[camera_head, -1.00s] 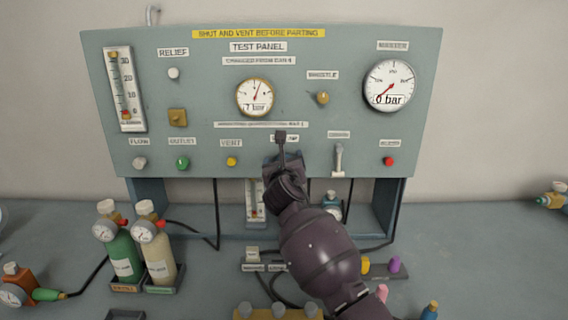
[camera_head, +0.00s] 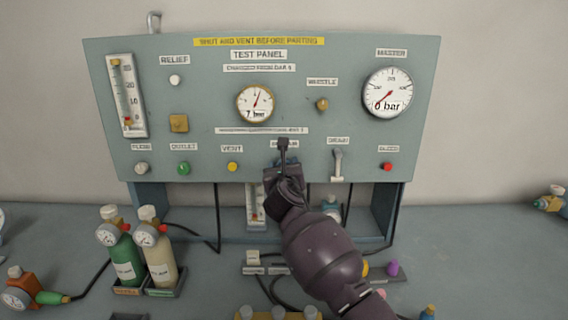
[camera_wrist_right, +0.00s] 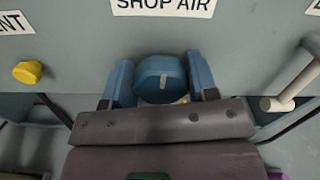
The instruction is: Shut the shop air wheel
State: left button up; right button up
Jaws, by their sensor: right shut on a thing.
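The shop air wheel (camera_wrist_right: 160,78) is a blue knob on the panel under the SHOP AIR label (camera_wrist_right: 163,5) in the right wrist view. My right gripper (camera_wrist_right: 163,82) has a blue finger on each side of the wheel and is shut on it. In the head view my right gripper (camera_head: 284,165) and its arm cover the wheel. A light mark shows on the wheel's face, near its lower edge. My left gripper is not in view.
The test panel (camera_head: 205,100) carries a centre gauge (camera_head: 255,103) reading about 7 bar and a master gauge (camera_head: 388,92) reading 0 bar. The yellow vent knob (camera_wrist_right: 28,72) is left of the wheel, the drain lever (camera_wrist_right: 293,88) right. Two bottles (camera_head: 125,262) (camera_head: 160,262) stand front left.

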jog(key=shift+d+r+m+p, duration=0.1)
jog(key=shift+m+p, duration=0.3)
jog(key=shift+p, duration=0.7)
jog(key=shift+f+m, duration=0.2)
jog(key=shift+m, duration=2.2)
jog(key=shift+d+m, duration=0.1)
jog(key=shift+m, duration=0.2)
jog(key=o, duration=0.9)
